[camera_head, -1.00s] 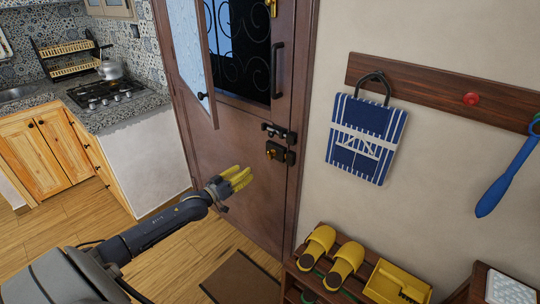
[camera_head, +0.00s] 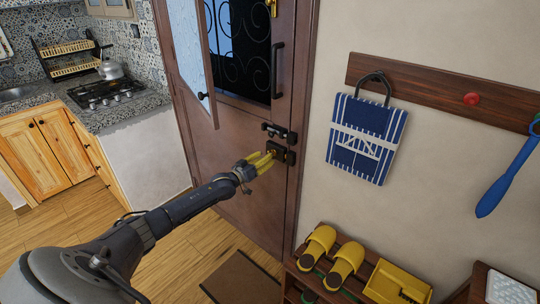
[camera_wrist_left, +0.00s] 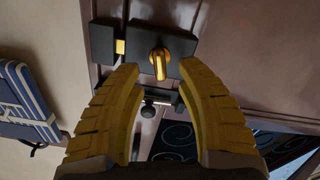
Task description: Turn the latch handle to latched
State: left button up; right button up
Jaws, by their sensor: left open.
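The latch is a dark block (camera_head: 287,154) on the brown door, just below a dark bolt (camera_head: 270,130). In the left wrist view its brass handle (camera_wrist_left: 159,63) stands out from the dark plate (camera_wrist_left: 183,62). A short brass piece (camera_wrist_left: 120,47) shows between that plate and a dark block beside it. My left gripper (camera_head: 268,160) has yellow fingers and is at the latch, open. In the wrist view the handle lies between and just past the fingertips; I cannot tell whether they touch it. In the head view the fingers hide the handle. My right gripper is out of view.
A vertical door pull (camera_head: 277,70) and an open window pane (camera_head: 192,60) are above the latch. A striped bag (camera_head: 367,138) hangs on the wall to the right. A shoe rack with yellow slippers (camera_head: 343,264) stands below. The floor left of the door is clear.

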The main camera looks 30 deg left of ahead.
pick_arm(q)
jog(key=shift+w+d, duration=0.15)
jog(key=shift+w, duration=0.8)
jog(key=shift+w+d, duration=0.1)
jog(key=shift+w, duration=0.85)
jog(key=shift+o, duration=0.3)
grip_shut()
